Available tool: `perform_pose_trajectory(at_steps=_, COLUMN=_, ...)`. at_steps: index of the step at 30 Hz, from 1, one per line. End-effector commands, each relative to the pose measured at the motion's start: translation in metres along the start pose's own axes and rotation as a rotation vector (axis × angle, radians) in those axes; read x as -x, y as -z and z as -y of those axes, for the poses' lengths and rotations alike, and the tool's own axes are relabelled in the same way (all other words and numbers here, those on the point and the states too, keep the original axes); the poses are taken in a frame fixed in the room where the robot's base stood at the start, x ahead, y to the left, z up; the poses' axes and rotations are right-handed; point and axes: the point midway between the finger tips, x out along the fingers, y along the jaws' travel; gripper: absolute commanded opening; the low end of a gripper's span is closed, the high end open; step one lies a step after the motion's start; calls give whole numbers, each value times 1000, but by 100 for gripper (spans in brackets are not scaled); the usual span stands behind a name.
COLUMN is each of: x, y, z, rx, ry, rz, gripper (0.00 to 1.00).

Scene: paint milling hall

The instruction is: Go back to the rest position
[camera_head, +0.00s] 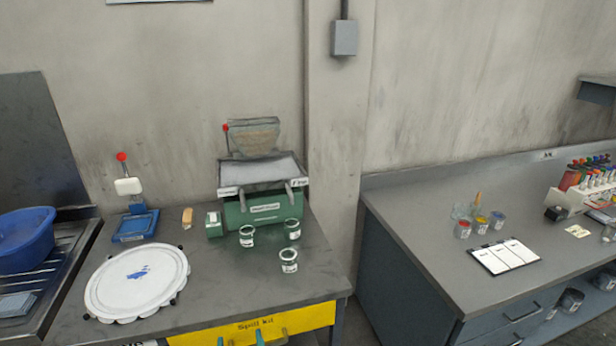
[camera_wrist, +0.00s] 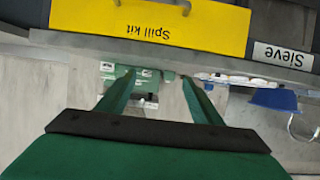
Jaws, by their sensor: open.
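My gripper (camera_wrist: 158,76) shows in the wrist view with its two green fingers apart and nothing between them. The wrist picture is upside down: the yellow spill kit drawer front (camera_wrist: 150,22) lies across its top. In the head view, green tips that look like my fingers show at the bottom edge, in front of the yellow drawer front (camera_head: 250,326). My gripper is outside the bench, near its front edge. The rest of my arm is out of the head view.
The left bench (camera_head: 215,290) bears a round white sieve lid (camera_head: 136,282), a green machine (camera_head: 262,212) and three small jars (camera_head: 289,262). A blue bowl (camera_head: 24,240) sits at the far left. The right bench (camera_head: 420,230) holds cups, a white sheet (camera_head: 503,256) and a rack (camera_head: 572,200).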

Motion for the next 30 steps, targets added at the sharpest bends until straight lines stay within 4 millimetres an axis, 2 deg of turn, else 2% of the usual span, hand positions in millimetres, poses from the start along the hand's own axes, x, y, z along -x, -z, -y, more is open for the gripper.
perform_pose_trajectory(at_steps=5, x=16, y=-44, z=-17, rx=-6, ry=-21, rz=-3, gripper=60)
perform_pose_trajectory(at_steps=14, x=65, y=-115, z=-44, rx=-21, ry=-65, rz=-33, gripper=60)
perform_pose_trajectory(at_steps=21, x=118, y=-160, z=-59, rx=-37, ry=-104, rz=-56, gripper=60)
perform_pose_trajectory(at_steps=30, x=197, y=-198, z=-68, rx=-59, ry=-161, rz=-86, gripper=60)
